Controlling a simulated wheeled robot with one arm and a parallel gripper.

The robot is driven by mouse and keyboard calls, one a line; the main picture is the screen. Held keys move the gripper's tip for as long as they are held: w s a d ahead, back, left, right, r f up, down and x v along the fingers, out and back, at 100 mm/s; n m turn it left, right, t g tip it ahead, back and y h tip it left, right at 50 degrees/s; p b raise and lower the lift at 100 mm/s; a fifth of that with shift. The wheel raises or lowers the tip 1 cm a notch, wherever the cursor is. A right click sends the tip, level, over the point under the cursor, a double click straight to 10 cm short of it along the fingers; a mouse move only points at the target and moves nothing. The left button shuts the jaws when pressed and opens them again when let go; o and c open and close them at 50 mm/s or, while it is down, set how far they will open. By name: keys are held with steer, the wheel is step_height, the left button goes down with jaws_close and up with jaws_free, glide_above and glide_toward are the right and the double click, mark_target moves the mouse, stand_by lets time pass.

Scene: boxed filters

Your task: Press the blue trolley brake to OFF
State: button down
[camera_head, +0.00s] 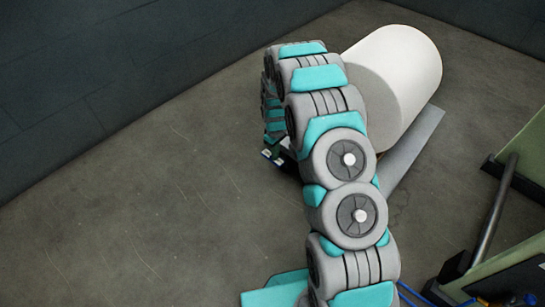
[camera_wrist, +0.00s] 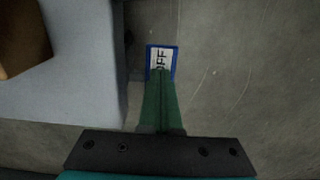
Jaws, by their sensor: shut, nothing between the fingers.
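The blue trolley brake (camera_wrist: 149,63) is a small blue-edged plate with a white label, beside the trolley deck in the wrist view. The label's visible letters read "FF"; the rest is covered by my fingers. My gripper (camera_wrist: 162,74) is shut and empty, its green fingertips overlapping the label's lower part. I cannot tell whether they touch it. The pale grey-blue trolley deck (camera_wrist: 80,95) fills the left of the wrist view and shows as a flat edge (camera_head: 412,150) in the head view. There, my arm hides most of the brake and gripper.
A large white roll (camera_head: 408,75) lies on the trolley in the head view. A brown object (camera_wrist: 22,38) sits on the deck in the wrist view. A green frame with a dark bar (camera_head: 495,212) stands at right. The floor at left is clear up to the dark wall.

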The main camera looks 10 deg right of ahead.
steer(key=shift+r+p, duration=0.55)
steer(key=shift+r, duration=2.95)
steer(key=s+r+m+p, duration=0.1)
steer(key=s+r+m, duration=0.1)
steer(key=s+r, duration=0.8)
steer(key=s+r+m+p, duration=0.2)
steer(key=s+r, duration=0.6)
steer(key=r, duration=0.5)
steer(key=s+r+m+g+p, duration=0.1)
steer(key=s+r, duration=0.3)
steer(key=s, duration=0.8)
steer(key=s+r+m+p, duration=0.1)
steer(key=s+r, duration=0.4)
steer(key=s, duration=0.8)
steer(key=shift+s+r+m+g, duration=0.2)
steer(key=shift+s+m+g, duration=0.15)
steer(key=shift+m, duration=0.25)
